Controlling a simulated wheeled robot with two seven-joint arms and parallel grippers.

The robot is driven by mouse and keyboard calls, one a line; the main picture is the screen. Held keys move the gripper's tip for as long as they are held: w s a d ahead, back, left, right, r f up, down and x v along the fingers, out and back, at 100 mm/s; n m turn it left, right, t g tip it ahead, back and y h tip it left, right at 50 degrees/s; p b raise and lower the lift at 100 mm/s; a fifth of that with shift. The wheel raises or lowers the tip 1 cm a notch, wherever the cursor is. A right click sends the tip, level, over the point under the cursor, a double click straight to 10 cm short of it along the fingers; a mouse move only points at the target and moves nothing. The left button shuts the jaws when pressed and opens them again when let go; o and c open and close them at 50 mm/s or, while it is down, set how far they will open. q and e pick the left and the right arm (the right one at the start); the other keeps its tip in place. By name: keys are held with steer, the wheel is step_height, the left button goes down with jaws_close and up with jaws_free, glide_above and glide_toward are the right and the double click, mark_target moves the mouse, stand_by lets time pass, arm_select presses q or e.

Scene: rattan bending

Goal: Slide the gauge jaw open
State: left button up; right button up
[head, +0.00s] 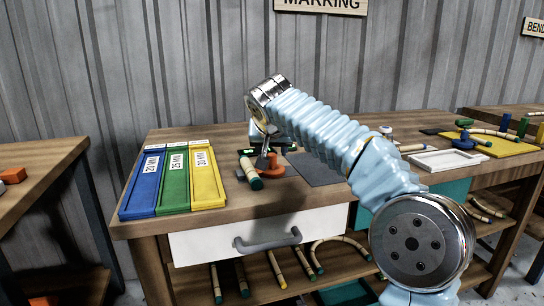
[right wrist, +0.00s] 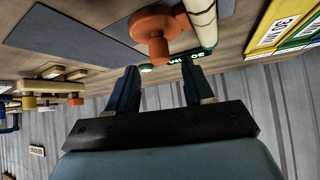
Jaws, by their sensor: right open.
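The gauge (head: 250,152) lies on the workbench as a dark bar with green markings, partly hidden by my right gripper; its green lettered face also shows in the right wrist view (right wrist: 203,55). An orange round part (head: 274,168) sits beside it, and it also shows in the right wrist view (right wrist: 152,24). A rattan pole (head: 250,176) with a green end lies at the gauge. My right gripper (head: 266,155) is over the gauge; its two fingers (right wrist: 160,88) are apart with nothing visible between them. I cannot tell the jaw's position. My left gripper is not in view.
Blue, green and yellow trays (head: 175,180) lie to the left on the bench. A dark grey mat (head: 318,169) lies right of the gauge. A white tray (head: 446,160) and a yellow board (head: 490,145) stand further right. A drawer (head: 200,243) is below.

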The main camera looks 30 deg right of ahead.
mark_target(272, 155)
steer(key=x, duration=0.5)
steer(key=shift+c, duration=0.3)
jaws_close()
